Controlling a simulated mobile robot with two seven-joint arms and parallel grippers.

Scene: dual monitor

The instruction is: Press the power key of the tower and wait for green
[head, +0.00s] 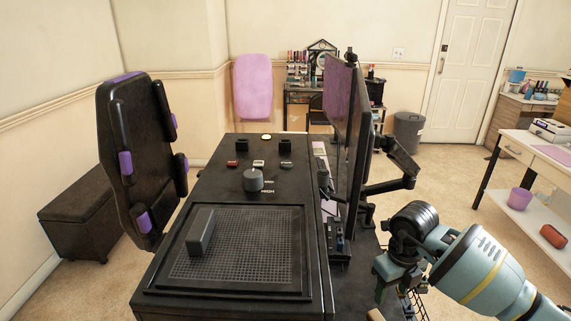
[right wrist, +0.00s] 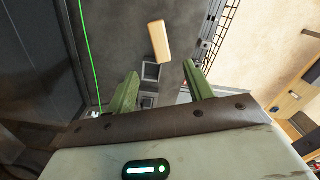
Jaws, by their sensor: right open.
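A large black tower-like case (head: 180,255) fills the middle foreground of the head view, with a mesh panel on top. I cannot tell which of these is the power key. My right gripper (head: 393,288) is to the right of the case, low beside the desk. In the right wrist view its green fingers (right wrist: 161,88) are apart, with no object clearly held. A thin green line (right wrist: 90,50) shows left of them. My left gripper is not in view.
A grey block (head: 200,232) stands on the mesh. Monitors (head: 350,140) on an arm (head: 390,185) rise right of the case. A tan block (right wrist: 159,41) and dark square frames (right wrist: 151,72) lie beyond my right fingers. A black chair (head: 140,150) is at left.

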